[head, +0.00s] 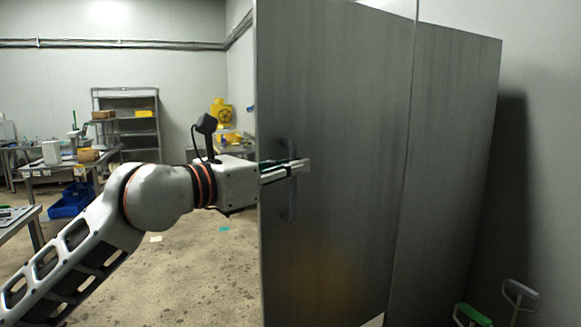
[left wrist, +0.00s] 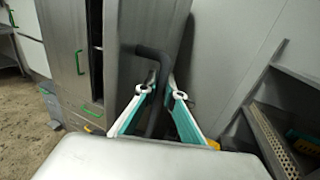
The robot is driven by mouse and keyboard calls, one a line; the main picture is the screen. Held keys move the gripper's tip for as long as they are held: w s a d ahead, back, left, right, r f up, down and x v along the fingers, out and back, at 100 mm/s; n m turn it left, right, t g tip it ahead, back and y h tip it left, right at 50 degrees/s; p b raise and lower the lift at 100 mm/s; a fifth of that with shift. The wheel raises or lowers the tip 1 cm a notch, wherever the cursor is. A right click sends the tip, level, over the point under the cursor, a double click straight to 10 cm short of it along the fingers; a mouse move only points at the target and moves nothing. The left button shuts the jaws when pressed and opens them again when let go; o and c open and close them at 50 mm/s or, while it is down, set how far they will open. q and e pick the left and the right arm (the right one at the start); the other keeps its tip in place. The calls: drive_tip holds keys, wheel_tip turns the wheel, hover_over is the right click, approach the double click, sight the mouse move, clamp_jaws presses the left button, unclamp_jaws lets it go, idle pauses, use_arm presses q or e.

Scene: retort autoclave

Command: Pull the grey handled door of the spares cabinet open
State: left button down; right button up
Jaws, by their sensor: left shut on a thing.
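The grey door (head: 345,120) of the spares cabinet fills the middle of the head view, with an upright grey bar handle (head: 288,205) near its left edge. My left gripper (head: 300,166) reaches in from the left and is shut on this handle at about mid-height. In the left wrist view the dark handle (left wrist: 150,52) runs between the two fingers of my left gripper (left wrist: 162,92). The door's face (left wrist: 150,20) shows behind it. I cannot tell how far the door stands from its frame. My right gripper is not in view.
Another grey panel (head: 450,120) adjoins on the right, beside a pale wall. A green handle (head: 472,315) and a grey handle (head: 520,293) stand low at right. Benches, a shelf rack (head: 125,105) and a blue bin (head: 70,200) are far left. The floor (head: 190,260) between is mostly clear.

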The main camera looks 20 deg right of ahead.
use_arm(q)
drive_tip(key=c, duration=2.4)
unclamp_jaws()
drive_tip(key=shift+a, duration=0.15)
drive_tip(key=v, duration=1.1)
drive_tip(key=shift+s+a, duration=0.15)
drive_tip(key=shift+a, duration=0.2)
